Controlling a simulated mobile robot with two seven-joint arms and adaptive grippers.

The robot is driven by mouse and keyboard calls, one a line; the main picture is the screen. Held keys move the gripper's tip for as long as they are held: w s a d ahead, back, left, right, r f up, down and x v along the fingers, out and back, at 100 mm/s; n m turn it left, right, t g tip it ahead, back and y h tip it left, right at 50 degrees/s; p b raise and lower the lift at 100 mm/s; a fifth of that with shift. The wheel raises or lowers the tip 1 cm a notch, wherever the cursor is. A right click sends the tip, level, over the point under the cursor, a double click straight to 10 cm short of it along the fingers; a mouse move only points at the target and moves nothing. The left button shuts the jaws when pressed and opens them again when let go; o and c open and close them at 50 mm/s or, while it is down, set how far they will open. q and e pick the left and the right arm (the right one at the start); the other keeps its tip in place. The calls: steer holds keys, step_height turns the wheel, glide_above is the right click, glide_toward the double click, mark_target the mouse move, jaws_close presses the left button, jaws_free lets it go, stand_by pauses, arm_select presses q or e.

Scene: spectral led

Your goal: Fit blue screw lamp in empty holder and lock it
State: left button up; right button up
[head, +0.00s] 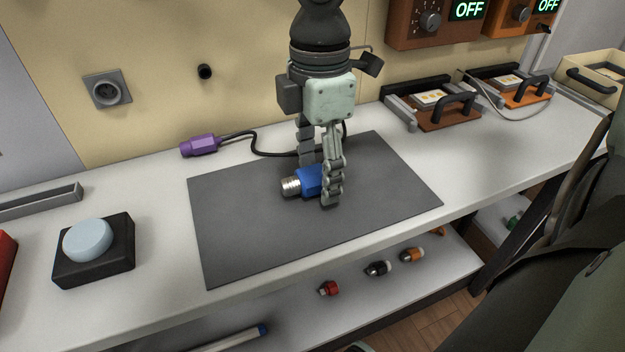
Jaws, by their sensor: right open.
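The blue screw lamp (311,181) lies on its side on the dark grey mat (245,240), its silver threaded end pointing left. My right gripper (320,182) reaches down from above with its fingers open. One finger is behind the lamp and one is in front, partly hiding its right end. Whether the fingers touch the lamp I cannot tell. Two orange-based fixtures with black handles and pale plates, a nearer one (449,124) and a farther one (527,101), stand at the back right. I cannot tell which thing is the empty holder. My left gripper is not in view.
A purple connector (198,146) with a black cable lies behind the mat. A pale blue button on a black box (96,262) stands at left. Red, black and orange lamps (378,268) sit on the lower shelf. Orange boxes on the wall read OFF (468,10). The mat's left part is clear.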

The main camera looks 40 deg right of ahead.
mark_target(316, 166)
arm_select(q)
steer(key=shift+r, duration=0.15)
arm_select(e)
steer(key=shift+f, duration=0.2)
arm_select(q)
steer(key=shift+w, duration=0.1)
arm_select(e)
steer(key=c, duration=1.3)
steer(key=shift+o, duration=0.2)
steer(key=shift+r, duration=0.15)
steer(key=r+p, duration=0.2)
steer(key=r, duration=0.2)
steer(key=shift+w+r+p, duration=0.15)
steer(key=shift+w+p, duration=0.05)
steer(key=shift+p, duration=0.15)
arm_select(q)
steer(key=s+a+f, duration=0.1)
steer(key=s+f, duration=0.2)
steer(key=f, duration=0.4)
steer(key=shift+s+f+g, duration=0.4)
arm_select(e)
step_height(316, 166, up, 14)
steer(key=shift+s+f, duration=0.15)
steer(key=shift+f, duration=0.1)
